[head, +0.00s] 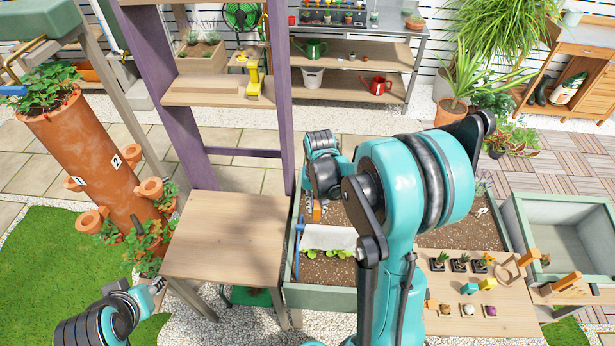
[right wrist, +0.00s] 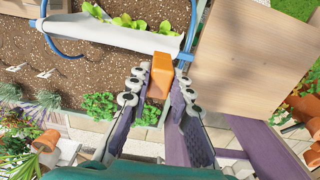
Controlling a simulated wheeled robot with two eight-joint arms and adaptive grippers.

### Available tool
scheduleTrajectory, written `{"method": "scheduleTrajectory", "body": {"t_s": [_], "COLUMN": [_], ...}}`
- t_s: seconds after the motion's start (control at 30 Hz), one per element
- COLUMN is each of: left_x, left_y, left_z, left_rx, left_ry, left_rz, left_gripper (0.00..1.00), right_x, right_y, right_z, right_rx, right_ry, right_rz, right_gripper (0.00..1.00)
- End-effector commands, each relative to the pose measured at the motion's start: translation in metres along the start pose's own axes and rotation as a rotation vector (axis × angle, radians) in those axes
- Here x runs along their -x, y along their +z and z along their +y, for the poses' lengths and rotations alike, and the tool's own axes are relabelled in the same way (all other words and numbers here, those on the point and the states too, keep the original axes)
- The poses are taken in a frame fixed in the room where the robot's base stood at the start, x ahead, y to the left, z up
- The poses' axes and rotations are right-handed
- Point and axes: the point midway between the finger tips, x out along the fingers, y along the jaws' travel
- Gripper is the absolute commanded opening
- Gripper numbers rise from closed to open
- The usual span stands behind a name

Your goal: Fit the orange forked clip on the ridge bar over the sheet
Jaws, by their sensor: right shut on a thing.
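The orange clip (right wrist: 160,75) is between the fingertips of my right gripper (right wrist: 156,88), which is shut on it. Its fork is not clearly visible. In the head view the clip (head: 317,211) shows below my right gripper (head: 316,202), at the planter's left side. The white sheet (right wrist: 110,32) drapes in a long strip beyond the clip; in the head view the sheet (head: 328,238) lies over the plants. A blue hoop (right wrist: 190,35) stands at its end, close to the clip. The ridge bar is mostly hidden under the sheet. My left gripper (head: 158,286) is at lower left, its jaws unclear.
The soil-filled planter (head: 290,278) has a green rim. A bare wooden table (head: 222,235) stands on its left, below a purple post (head: 165,90). A board with small pots and tools (head: 450,325) lies at the right.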

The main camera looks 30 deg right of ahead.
Motion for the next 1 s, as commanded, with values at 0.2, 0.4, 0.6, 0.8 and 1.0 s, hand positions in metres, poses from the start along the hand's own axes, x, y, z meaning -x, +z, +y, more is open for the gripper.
{"method": "scheduleTrajectory", "body": {"t_s": [0.2,0.4,0.6,0.8,1.0], "left_x": [0.0,-0.01,-0.023,-0.04,-0.043], "left_y": [0.001,0.008,0.017,0.029,0.031], "left_z": [0.0,0.0,0.0,0.0,0.0], "left_rx": [0.0,0.0,0.0,0.0,0.0], "left_ry": [0.0,0.0,0.0,0.0,0.0], "left_rz": [-0.001,-0.001,0.0,0.0,0.0], "left_gripper": [0.34,0.34,0.34,0.34,0.34], "right_x": [0.0,-0.018,-0.042,-0.062,-0.066], "right_y": [-0.001,-0.001,-0.002,-0.001,-0.001], "right_z": [0.004,0.004,0.004,0.004,0.004], "right_rx": [-0.023,-0.022,-0.021,-0.021,-0.021], "right_ry": [0.0,0.0,0.0,0.0,0.0], "right_rz": [0.0,0.0,0.0,0.0,0.0], "right_gripper": [0.0,0.0,0.0,0.0,0.0]}}
